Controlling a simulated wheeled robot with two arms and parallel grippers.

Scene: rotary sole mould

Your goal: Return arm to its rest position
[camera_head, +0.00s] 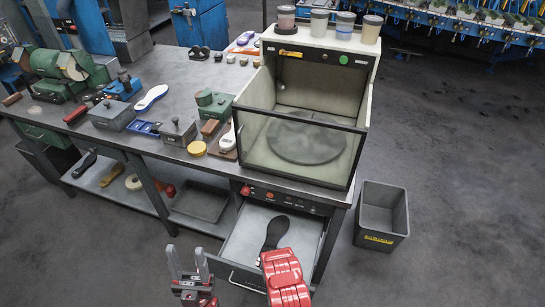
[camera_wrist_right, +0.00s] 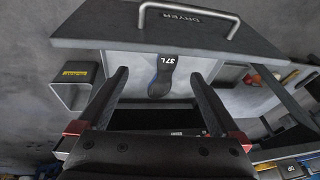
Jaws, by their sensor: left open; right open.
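My left gripper (camera_head: 188,263) stands at the lower middle of the head view, in front of the bench, with its two grey fingers apart and nothing between them. My right arm (camera_head: 285,278) shows as a red link over the front of the open drawer. In the right wrist view my right gripper (camera_wrist_right: 161,72) has its two dark fingers spread wide and empty. A black shoe sole (camera_head: 274,234) lies in the drawer (camera_head: 240,241). In the right wrist view the sole (camera_wrist_right: 160,80), marked 37L, shows between the fingers, apart from them. My arm hides its lower end in the head view.
The dryer cabinet (camera_head: 355,135) with a glass front stands above the drawer. A grey bin (camera_head: 371,240) is on the floor at right. Tools and soles cover the bench (camera_head: 185,75). The lower shelf (camera_head: 145,202) holds more items.

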